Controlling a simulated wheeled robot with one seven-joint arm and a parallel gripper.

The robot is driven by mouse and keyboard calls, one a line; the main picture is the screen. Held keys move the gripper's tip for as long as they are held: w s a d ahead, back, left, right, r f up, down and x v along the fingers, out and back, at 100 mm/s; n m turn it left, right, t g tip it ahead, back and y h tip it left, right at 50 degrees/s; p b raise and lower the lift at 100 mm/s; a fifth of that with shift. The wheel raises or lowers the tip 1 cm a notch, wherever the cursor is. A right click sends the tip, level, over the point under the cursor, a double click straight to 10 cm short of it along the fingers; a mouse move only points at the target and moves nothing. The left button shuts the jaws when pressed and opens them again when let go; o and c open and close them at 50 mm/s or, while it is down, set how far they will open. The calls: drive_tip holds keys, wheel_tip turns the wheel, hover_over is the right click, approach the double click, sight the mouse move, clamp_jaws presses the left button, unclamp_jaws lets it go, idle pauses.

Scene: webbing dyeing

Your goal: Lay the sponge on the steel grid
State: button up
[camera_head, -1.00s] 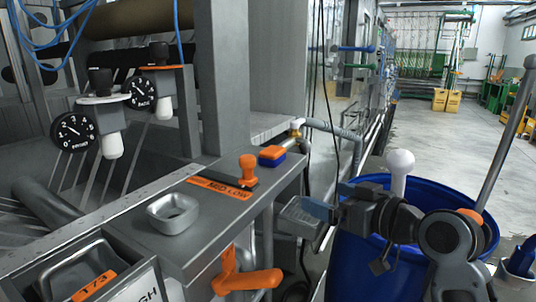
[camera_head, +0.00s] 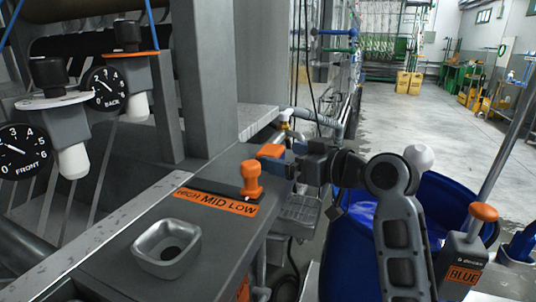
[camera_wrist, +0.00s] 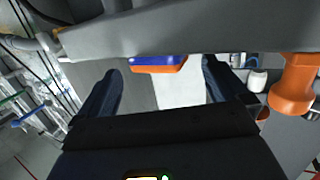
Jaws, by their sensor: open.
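The sponge (camera_head: 270,150), orange over blue, lies at the far right corner of the grey bench top. In the wrist view the sponge (camera_wrist: 158,64) shows ahead of and between the spread fingers. My gripper (camera_head: 284,162) is open and empty, right beside the sponge. It partly covers the sponge in the head view, and I cannot tell whether they touch. The steel grid (camera_head: 300,208) is a small grey shelf lower down, past the bench's right edge and below my gripper. It looks bare where it shows.
An orange knob (camera_head: 251,181) stands on the bench beside the orange MID LOW label. A square metal dish (camera_head: 165,249) sits nearer. A blue barrel (camera_head: 353,240) stands at the right, with a box marked BLUE (camera_head: 463,262) in front. Two dial gauges are at left.

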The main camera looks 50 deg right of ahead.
sight(280, 155)
drive_tip(key=w, duration=0.2)
drive_tip(key=w+f, duration=0.1)
drive_tip(key=w, duration=0.2)
drive_tip(key=shift+w+d+f, duration=0.1)
drive_tip(key=c, duration=0.9)
drive_tip(key=shift+o, duration=0.2)
